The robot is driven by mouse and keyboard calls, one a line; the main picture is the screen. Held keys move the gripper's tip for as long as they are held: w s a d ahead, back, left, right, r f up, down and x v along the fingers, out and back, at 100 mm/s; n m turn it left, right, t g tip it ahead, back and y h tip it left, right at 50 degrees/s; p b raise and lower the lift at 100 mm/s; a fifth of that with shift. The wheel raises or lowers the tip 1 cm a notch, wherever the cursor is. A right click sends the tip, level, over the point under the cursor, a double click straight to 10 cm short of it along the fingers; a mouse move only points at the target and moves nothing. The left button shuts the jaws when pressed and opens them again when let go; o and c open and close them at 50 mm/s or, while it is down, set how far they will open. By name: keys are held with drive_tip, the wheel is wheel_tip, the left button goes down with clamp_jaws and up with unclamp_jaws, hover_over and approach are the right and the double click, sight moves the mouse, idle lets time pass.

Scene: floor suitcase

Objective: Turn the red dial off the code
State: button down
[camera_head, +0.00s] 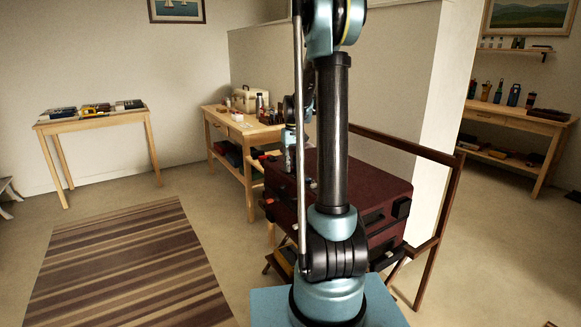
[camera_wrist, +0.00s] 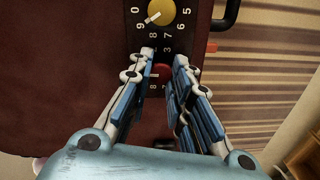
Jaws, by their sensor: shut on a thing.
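The dark red suitcase (camera_head: 375,183) lies flat behind my arm in the head view, and its lid (camera_wrist: 65,60) fills the left of the wrist view. A black strip with white numbers runs down the lid. The red dial (camera_wrist: 162,74) sits on this strip, and my gripper (camera_wrist: 164,60) is shut on it with one finger on each side. The fingers partly hide the dial and its numbers, so I cannot read its setting. The yellow dial (camera_wrist: 161,11) is just above, its white pointer toward the lower left. My arm hides part of the suitcase in the head view.
A black handle (camera_wrist: 228,14) sticks out at the suitcase's right edge in the wrist view. The suitcase rests on a wooden folding stand (camera_head: 432,262). A workbench (camera_head: 222,121) with tools stands behind it. A striped rug (camera_head: 130,265) lies on open floor to the left.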

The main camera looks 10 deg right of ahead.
drive_tip(key=shift+n, duration=0.3)
drive_tip(key=c, duration=1.4)
unclamp_jaws()
drive_tip(key=shift+c, duration=0.2)
wheel_tip(320, 180, up, 12)
drive_tip(key=shift+w+d, duration=0.15)
drive_tip(key=shift+d, duration=0.1)
